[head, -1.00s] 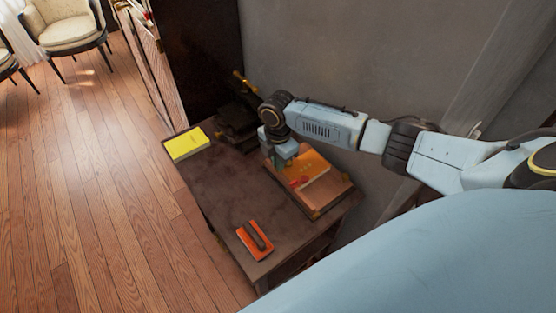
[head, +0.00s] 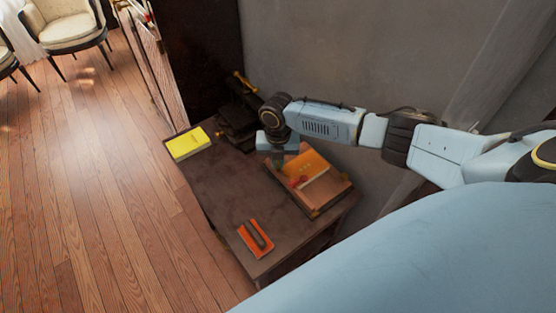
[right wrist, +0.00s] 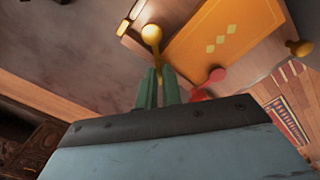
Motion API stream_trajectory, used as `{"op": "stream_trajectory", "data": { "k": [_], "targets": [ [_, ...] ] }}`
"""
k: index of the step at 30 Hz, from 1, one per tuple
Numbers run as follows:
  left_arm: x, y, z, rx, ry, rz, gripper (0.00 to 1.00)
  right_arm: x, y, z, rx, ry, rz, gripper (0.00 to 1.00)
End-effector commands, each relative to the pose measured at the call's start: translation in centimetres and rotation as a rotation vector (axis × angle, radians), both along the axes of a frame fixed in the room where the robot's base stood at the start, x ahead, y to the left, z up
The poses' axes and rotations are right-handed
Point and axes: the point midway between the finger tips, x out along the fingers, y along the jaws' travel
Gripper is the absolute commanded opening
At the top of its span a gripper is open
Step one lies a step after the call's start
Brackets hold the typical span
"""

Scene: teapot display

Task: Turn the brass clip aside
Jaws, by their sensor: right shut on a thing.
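A brass clip (right wrist: 152,35) with a round knob shows in the right wrist view, at the near edge of an orange panel (right wrist: 225,40) with pale diamonds. My right gripper (right wrist: 158,80) has its green fingers shut on the clip's stem. In the head view the right gripper (head: 278,160) is over the far left corner of the wooden case (head: 325,192) that holds the orange panel (head: 308,168). The clip there is hidden by the gripper. A second brass knob (right wrist: 300,47) shows at the right of the wrist view. My left gripper is not in view.
A red piece (right wrist: 215,76) is beside the panel. A yellow book (head: 187,144), an orange book (head: 250,246) with a dark object on it, and a dark brass-trimmed device (head: 238,115) are on the dark table (head: 225,190). The table's middle is clear.

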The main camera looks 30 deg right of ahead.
Motion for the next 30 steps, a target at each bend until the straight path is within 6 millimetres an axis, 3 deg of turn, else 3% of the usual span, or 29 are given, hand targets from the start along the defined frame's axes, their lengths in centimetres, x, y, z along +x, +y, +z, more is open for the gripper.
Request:
{"op": "stream_trajectory", "data": {
  "k": [15, 30],
  "targets": [
    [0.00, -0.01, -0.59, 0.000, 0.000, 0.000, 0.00, -0.09, 0.02, -0.12, 0.001, 0.002, 0.457, 0.00],
    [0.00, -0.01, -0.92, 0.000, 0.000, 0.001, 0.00, -0.14, 0.06, -0.15, 0.001, 0.002, 0.664, 0.00]
  ]
}}
